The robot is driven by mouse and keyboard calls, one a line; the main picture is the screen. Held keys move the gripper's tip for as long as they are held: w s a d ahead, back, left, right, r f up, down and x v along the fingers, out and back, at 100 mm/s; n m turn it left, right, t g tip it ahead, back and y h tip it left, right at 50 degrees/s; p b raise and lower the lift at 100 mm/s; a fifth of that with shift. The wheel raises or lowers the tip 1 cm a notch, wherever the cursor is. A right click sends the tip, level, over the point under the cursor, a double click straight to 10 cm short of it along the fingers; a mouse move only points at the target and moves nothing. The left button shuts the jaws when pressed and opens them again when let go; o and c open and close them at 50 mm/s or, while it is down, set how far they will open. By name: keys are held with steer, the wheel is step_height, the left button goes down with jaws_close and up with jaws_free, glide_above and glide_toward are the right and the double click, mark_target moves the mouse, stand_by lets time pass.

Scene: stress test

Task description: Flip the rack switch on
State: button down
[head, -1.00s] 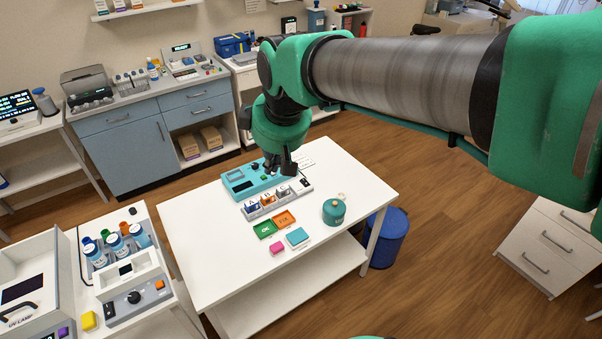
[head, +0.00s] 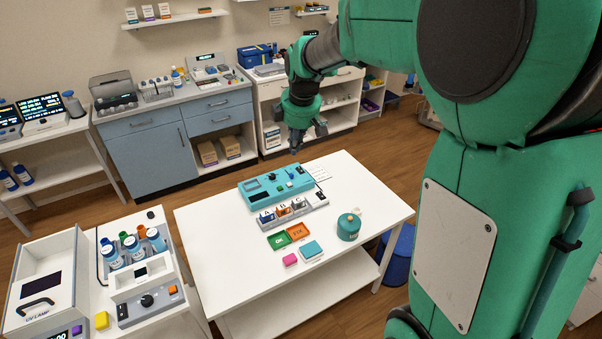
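A teal device (head: 272,188) lies just behind the rack. My gripper (head: 302,142) points down above the table's far edge, behind and higher than the rack, touching nothing that I can see. Its fingers are small and dark, so I cannot tell whether they are open.
A blue bin (head: 397,255) is beside the table. The table's left side is clear.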

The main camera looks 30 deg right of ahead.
steer(key=w+d+f+n, duration=0.4)
steer(key=w+d+f, duration=0.5)
steer(key=d+f, duration=0.15)
steer(key=n+g, duration=0.2)
steer(key=n, duration=0.2)
glide_above(319, 191)
steer(key=s, duration=0.2)
step_height(319, 191, down, 15)
steer(key=shift+p, duration=0.4)
steer(key=shift+f, duration=0.2)
steer(key=f, duration=0.4)
steer(key=w+f+b, duration=0.1)
steer(key=f, duration=0.8)
steer(key=shift+w+f, duration=0.3)
steer(key=shift+w, duration=0.1)
steer(key=shift+f, duration=0.1)
